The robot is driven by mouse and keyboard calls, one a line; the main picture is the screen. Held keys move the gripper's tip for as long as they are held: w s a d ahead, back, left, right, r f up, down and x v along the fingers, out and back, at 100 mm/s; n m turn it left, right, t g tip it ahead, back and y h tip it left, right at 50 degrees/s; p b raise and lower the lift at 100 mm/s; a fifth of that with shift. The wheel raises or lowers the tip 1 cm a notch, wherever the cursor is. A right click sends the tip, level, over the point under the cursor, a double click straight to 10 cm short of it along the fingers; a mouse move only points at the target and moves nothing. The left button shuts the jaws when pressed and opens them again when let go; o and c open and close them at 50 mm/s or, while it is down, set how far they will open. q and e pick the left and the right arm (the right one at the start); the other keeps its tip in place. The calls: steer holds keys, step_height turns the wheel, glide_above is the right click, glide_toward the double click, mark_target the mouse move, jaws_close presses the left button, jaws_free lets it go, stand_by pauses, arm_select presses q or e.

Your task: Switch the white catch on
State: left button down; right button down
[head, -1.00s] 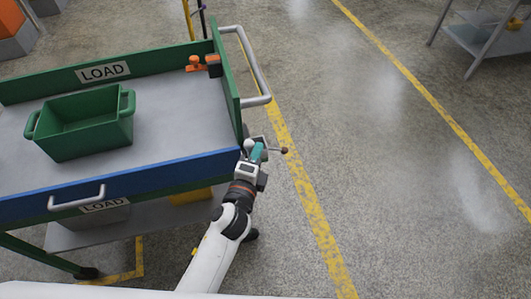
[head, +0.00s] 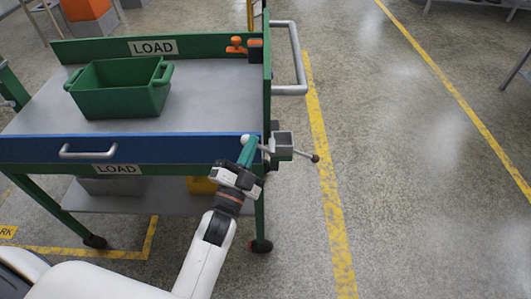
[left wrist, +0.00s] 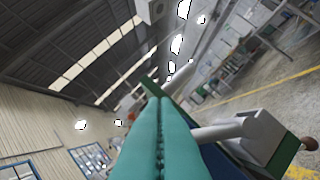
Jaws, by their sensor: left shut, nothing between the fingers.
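A catch with a grey box-like housing (head: 283,146) sits at the cart's right front corner. A pale, round-ended piece (head: 247,141) shows on its left, and a thin lever with a brown knob (head: 315,158) on its right. The housing shows at the right in the left wrist view (left wrist: 268,138), with a pale bar reaching towards my fingers. My left gripper (head: 252,142) has teal fingers pressed together, with nothing between them. The fingertips are close beside the pale piece; I cannot tell if they touch. In the left wrist view the shut fingers (left wrist: 161,101) fill the lower middle.
The green and blue cart (head: 210,118) carries a green bin (head: 120,90). An orange-knobbed catch (head: 236,46) is at its back right. A grey handle (head: 295,60) sticks out on the right. The floor to the right is open, with yellow lines.

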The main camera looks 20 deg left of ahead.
arm_select(q)
steer(key=shift+s+a+f+b, duration=0.15)
steer(key=shift+a+f, duration=0.35)
steer(key=shift+f, duration=0.25)
steer(key=shift+s+a+f+b, duration=0.15)
steer(key=shift+a+f, duration=0.35)
steer(key=shift+f, duration=0.25)
arm_select(e)
steer(key=shift+d+f, duration=0.35)
steer(key=shift+f, duration=0.1)
arm_select(q)
steer(key=shift+f, duration=0.2)
